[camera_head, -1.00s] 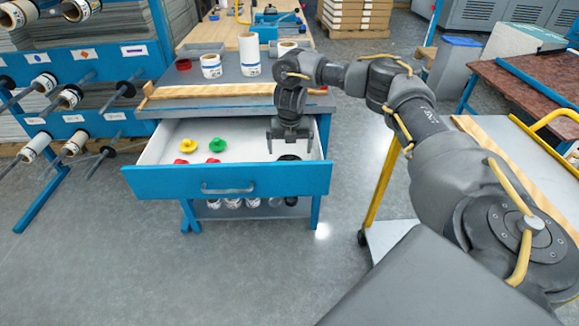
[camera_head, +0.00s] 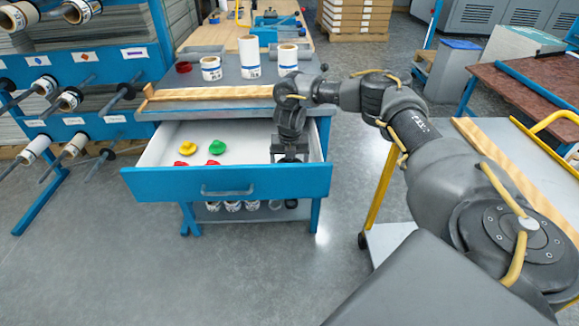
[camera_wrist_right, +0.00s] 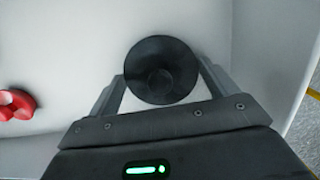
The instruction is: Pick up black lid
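The black lid (camera_wrist_right: 162,70) lies in the right part of the open blue drawer (camera_head: 228,183). In the right wrist view it is a round black disc with a raised centre, set between my two fingers. My right gripper (camera_head: 289,158) is down inside the drawer over the lid and hides most of it in the head view. The right wrist view shows the fingers (camera_wrist_right: 162,85) apart, one on each side of the lid; whether they touch its rim I cannot tell. My left gripper is not in view.
Red lids (camera_head: 213,163), a green lid (camera_head: 217,147) and a yellow lid (camera_head: 188,141) lie to the left in the drawer. The drawer's right wall is close to my gripper. White rolls (camera_head: 250,57) stand on the table above.

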